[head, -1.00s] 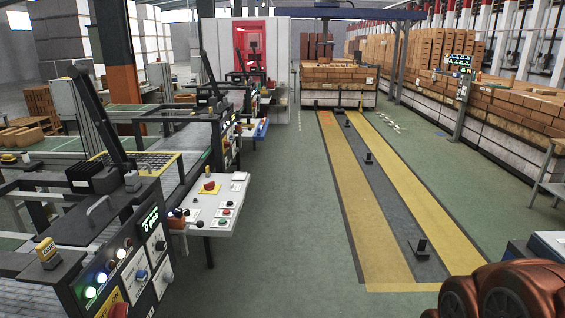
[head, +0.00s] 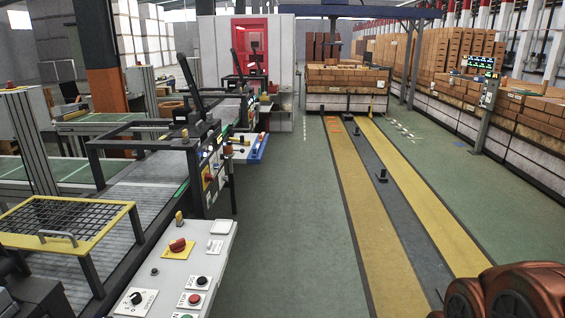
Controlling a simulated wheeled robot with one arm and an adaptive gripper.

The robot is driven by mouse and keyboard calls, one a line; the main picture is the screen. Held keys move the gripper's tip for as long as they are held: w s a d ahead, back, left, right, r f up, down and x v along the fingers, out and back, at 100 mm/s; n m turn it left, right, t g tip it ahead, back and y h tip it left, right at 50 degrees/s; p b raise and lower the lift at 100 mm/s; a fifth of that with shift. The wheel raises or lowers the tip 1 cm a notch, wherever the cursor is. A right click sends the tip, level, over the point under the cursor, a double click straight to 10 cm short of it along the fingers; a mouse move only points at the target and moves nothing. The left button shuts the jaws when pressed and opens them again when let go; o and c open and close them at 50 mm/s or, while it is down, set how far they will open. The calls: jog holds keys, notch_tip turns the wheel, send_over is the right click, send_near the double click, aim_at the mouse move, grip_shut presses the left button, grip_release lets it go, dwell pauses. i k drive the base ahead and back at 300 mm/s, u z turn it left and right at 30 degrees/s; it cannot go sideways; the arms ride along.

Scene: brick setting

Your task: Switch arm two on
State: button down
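A white sloping control panel (head: 219,258) is at the lower left. It carries a red knob on a yellow plate (head: 178,246), a black rotary switch (head: 137,298), a red button (head: 195,299) and a black button (head: 202,281). Their labels are too small to read. Farther on, a black upright arm (head: 187,78) stands on a machine with a dark control box (head: 207,174) on its side. Another black upright arm (head: 237,62) stands beyond it. I cannot tell which is arm two. My gripper is not in view.
A green floor aisle (head: 285,220) is clear right of the machines. A yellow-striped track (head: 375,190) with a small black post (head: 382,176) runs toward a brick stack (head: 345,78). Brick rows (head: 530,105) and a screen post (head: 485,110) stand at right.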

aim_at(208, 178)
jog(key=i, duration=0.75)
jog(key=u, duration=1)
jog(key=k, duration=0.5)
jog(key=z, duration=0.55)
jog(key=i, duration=1.45)
jog(key=u, duration=0.95)
jog(key=i, duration=0.6)
jog(key=u, duration=0.6)
